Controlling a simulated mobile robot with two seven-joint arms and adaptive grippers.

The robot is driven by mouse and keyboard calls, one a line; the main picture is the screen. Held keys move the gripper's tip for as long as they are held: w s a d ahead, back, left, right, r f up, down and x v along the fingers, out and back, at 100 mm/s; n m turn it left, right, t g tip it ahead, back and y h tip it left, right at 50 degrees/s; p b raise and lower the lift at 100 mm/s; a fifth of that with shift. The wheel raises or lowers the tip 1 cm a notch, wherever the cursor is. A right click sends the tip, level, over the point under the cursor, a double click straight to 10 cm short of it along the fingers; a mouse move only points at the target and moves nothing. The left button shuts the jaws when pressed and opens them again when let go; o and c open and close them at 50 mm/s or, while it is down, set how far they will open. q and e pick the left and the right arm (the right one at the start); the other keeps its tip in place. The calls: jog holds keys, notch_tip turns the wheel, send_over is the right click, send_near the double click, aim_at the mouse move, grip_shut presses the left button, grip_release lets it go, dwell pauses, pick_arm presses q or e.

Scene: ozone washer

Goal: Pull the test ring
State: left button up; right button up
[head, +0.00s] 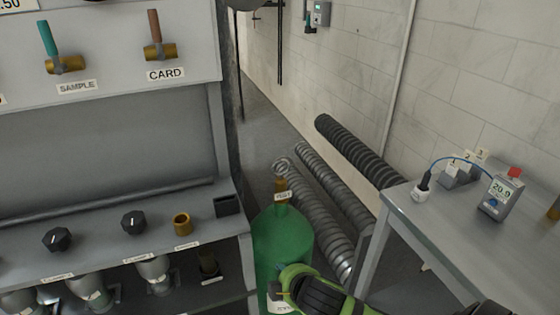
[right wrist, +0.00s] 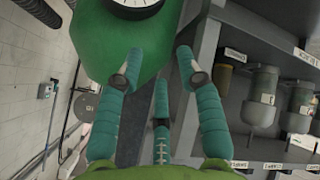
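A green gas cylinder (head: 282,240) stands on the floor between the bench and the table. A brass valve (head: 281,187) with a small TEST tag (head: 283,196) sits on its top. A grey ring shape (head: 283,164) shows just above the valve; I cannot tell whether it is the test ring or a duct end. My right arm reaches to the cylinder's lower front in the head view. In the right wrist view my right gripper (right wrist: 158,76) is open, its teal fingers spread before the green cylinder (right wrist: 125,45), with nothing visibly held. My left gripper is out of view.
The grey bench (head: 90,225) at left carries black knobs (head: 133,222) and a brass fitting (head: 182,223). Corrugated ducts (head: 360,152) lie behind the cylinder. A metal table (head: 440,230) with a meter (head: 501,196) stands at right. The floor behind is partly clear.

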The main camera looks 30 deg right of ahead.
jog(key=w+d+r+n+t, duration=0.2)
jog(key=w+d+r+n, duration=0.1)
jog(key=r, duration=0.4)
jog(key=w+d+r+n+t+h, duration=0.1)
jog(key=w+d+r+n+t, duration=0.15)
jog(key=r, duration=0.55)
jog(key=w+d+r+n+t, duration=0.2)
jog(key=w+r, duration=0.2)
jog(key=r, duration=0.3)
jog(key=shift+h, duration=0.3)
jog(key=p+x, duration=0.2)
jog(key=x, duration=0.3)
jog(key=shift+w+d+f, duration=0.1)
jog(key=shift+w+d, duration=0.1)
jog(key=shift+w, duration=0.15)
jog(key=shift+w+d+f, duration=0.1)
jog(key=shift+w+f, duration=0.1)
jog(key=shift+w, duration=0.25)
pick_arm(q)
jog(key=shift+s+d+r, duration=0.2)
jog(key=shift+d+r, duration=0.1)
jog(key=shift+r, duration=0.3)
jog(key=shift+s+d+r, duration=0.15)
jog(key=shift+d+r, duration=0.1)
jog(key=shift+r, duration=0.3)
pick_arm(e)
grip_shut()
